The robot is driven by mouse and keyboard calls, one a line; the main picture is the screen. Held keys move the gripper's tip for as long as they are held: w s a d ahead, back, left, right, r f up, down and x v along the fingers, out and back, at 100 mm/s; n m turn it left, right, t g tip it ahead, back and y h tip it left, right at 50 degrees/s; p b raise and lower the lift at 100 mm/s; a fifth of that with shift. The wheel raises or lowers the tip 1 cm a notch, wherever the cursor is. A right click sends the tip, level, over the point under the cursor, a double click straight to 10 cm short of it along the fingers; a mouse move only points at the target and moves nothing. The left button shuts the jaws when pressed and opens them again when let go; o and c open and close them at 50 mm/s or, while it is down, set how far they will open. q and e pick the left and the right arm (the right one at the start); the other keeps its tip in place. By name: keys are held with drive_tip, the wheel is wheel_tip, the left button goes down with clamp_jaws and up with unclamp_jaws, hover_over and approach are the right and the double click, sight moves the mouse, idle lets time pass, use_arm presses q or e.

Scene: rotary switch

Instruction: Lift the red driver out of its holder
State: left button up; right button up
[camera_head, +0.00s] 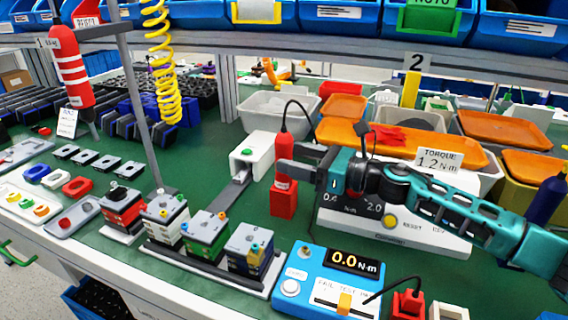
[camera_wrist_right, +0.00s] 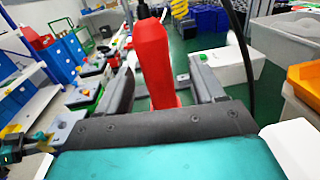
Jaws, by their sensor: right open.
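The red driver (camera_head: 285,158) stands upright in its red holder (camera_head: 283,202) on the green bench, with a black cable rising from its top. My right gripper (camera_head: 284,166) comes in from the right at the driver's mid-height. In the right wrist view the driver (camera_wrist_right: 152,62) stands between the two spread grey fingers of the gripper (camera_wrist_right: 158,88). The fingers are open, and gaps show between them and the driver. The lower part of the driver is hidden by the gripper body in the wrist view. My left gripper is not in view.
A blue torque tester (camera_head: 330,280) stands in front, with several block-shaped switches (camera_head: 207,235) to its left. A white box (camera_head: 255,152) is just behind-left of the holder. A torque sign (camera_head: 438,160) and orange-lidded bins (camera_head: 405,140) stand behind my right arm.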

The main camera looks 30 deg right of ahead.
sight(276, 153)
drive_tip(key=shift+p+x, duration=0.45)
drive_tip(key=shift+x, duration=2)
drive_tip(key=shift+s+a, duration=0.15)
drive_tip(key=shift+s, duration=0.05)
drive_tip(key=shift+r, duration=0.15)
clamp_jaws()
